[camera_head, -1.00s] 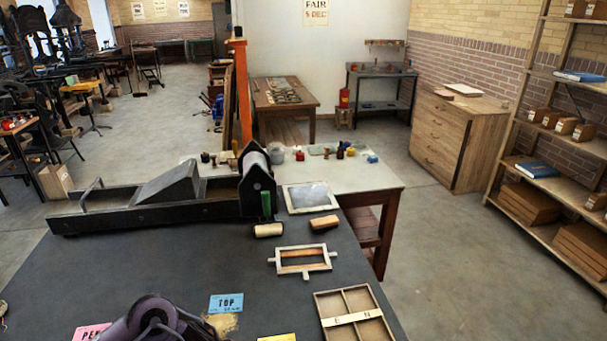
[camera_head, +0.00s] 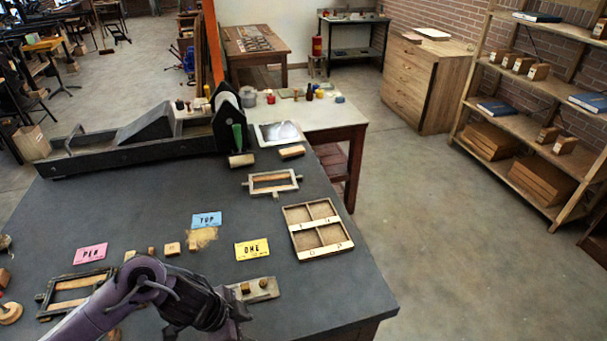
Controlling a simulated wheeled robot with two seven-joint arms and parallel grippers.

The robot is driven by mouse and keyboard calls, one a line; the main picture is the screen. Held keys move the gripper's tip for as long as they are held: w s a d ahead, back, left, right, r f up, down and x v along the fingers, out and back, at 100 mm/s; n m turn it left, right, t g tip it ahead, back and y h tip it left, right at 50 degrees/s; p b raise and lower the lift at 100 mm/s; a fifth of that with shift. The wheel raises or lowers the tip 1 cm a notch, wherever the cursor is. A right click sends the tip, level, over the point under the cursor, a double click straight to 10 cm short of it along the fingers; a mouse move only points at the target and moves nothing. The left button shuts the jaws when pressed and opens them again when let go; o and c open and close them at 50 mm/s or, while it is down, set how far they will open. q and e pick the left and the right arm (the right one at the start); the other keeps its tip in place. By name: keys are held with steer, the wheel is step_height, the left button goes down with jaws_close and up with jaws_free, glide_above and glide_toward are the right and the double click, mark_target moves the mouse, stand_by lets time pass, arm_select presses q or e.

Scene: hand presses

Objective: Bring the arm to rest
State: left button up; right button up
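My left arm comes in from the lower left over the dark table (camera_head: 350,290). Its gripper (camera_head: 236,318) is low in the picture, close to a small pale plate with two wooden pegs (camera_head: 262,289). The fingers are dark and partly hidden by the wrist, so their opening is unclear, and I see nothing held. My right gripper is out of view. Pink "PEN" (camera_head: 90,254), blue "TOP" (camera_head: 207,219) and yellow "ONE" (camera_head: 252,250) cards lie on the table, with small wooden blocks (camera_head: 172,248) near them.
A long black press (camera_head: 150,146) stands along the table's far side. A wooden frame (camera_head: 271,182) and a divided tray (camera_head: 317,228) lie to the right. Another frame (camera_head: 72,291) lies at left, partly behind my arm. The table's front right is bare. Shelves (camera_head: 545,120) stand beyond open floor.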

arm_select(q)
steer(key=w+d+r+n+t, duration=0.3)
steer(key=d+r+n+t, duration=0.1)
steer(key=r+n+t, duration=0.15)
steer(key=s+a+n+g+y, duration=0.45)
steer(key=s+a+n, duration=0.35)
steer(key=s+a, duration=0.35)
step_height(320, 180, down, 40)
steer(key=s+b, duration=0.2)
steer(key=b, duration=0.6)
steer(key=s+a+f+g+b, duration=0.1)
steer(key=s+f+b, duration=0.1)
steer(key=s+f, duration=0.7)
steer(key=s+a+f+m+g+b, duration=0.1)
steer(key=s+a+f+b, duration=0.1)
steer(key=s+f, duration=0.8)
step_height(320, 180, down, 3)
steer(key=shift+a+f+b, duration=0.1)
steer(key=shift+a+b, duration=0.2)
steer(key=shift+b, duration=0.4)
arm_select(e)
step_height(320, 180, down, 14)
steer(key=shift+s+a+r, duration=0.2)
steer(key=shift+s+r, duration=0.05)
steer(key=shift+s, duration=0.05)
